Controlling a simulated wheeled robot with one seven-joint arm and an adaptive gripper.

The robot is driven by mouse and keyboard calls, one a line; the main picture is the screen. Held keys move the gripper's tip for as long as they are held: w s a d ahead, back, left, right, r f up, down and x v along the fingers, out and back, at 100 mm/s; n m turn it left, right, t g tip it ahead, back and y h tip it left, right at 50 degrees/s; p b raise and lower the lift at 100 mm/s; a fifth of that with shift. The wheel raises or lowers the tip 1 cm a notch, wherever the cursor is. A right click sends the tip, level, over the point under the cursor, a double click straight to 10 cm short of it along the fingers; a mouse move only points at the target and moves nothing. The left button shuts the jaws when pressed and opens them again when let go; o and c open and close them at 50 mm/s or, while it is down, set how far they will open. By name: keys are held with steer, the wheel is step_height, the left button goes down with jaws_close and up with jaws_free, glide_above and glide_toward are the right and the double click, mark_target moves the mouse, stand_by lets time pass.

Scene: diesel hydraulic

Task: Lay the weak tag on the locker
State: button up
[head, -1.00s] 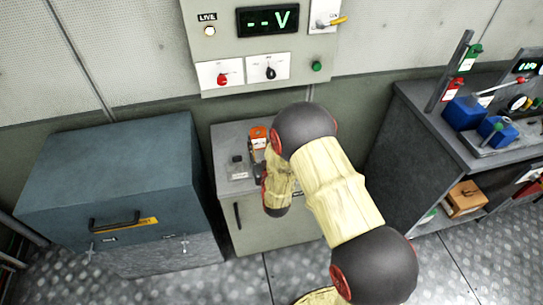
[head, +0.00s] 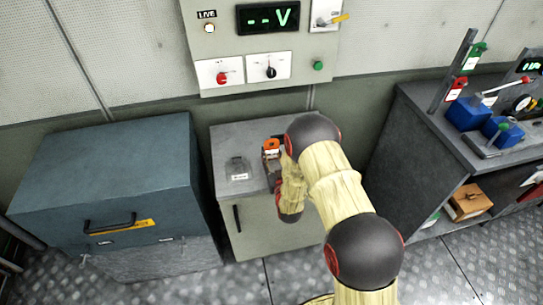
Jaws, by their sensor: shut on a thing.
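A grey cabinet (head: 222,203) with a door handle, which looks like the locker, stands under the wall panel. An orange tag-like piece (head: 271,146) with a pale lower part is at my gripper (head: 273,160), over the right part of the cabinet top. My gripper looks shut on it; my own arm hides much of the grip. Its lettering is too small to read, and I cannot tell whether it touches the top. A small grey object (head: 238,166) sits to the left on the cabinet top, with a white label in front.
A blue-grey chest (head: 110,180) stands left of the cabinet. A wall panel (head: 265,50) with a display and switches hangs above. At right, a dark bench (head: 430,110) carries blue boxes (head: 467,113) and red and green tags. The cabinet top's left part has bare room.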

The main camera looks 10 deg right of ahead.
steer(key=shift+f, duration=0.15)
steer(key=o, duration=1.1)
steer(key=shift+r, duration=0.2)
steer(key=s+p, duration=0.2)
steer(key=s, duration=0.9)
steer(key=shift+s+d, duration=0.1)
steer(key=shift+s, duration=0.25)
steer(key=w+r+g, duration=0.3)
steer(key=w+r, duration=0.3)
steer(key=r, duration=0.3)
steer(key=s+r+g, duration=0.3)
steer(key=s+r, duration=0.2)
steer(key=r, duration=0.7)
steer(key=s+r+g, duration=0.2)
steer(key=s+r, duration=0.1)
steer(key=s, duration=0.8)
steer(key=s+d+r+g, duration=0.1)
steer(key=s+r, duration=0.3)
steer(key=s, duration=0.6)
steer(key=s+r+g, duration=0.3)
steer(key=s, duration=0.8)
steer(key=shift+s+d+r, duration=0.35)
steer(key=shift+d, duration=0.05)
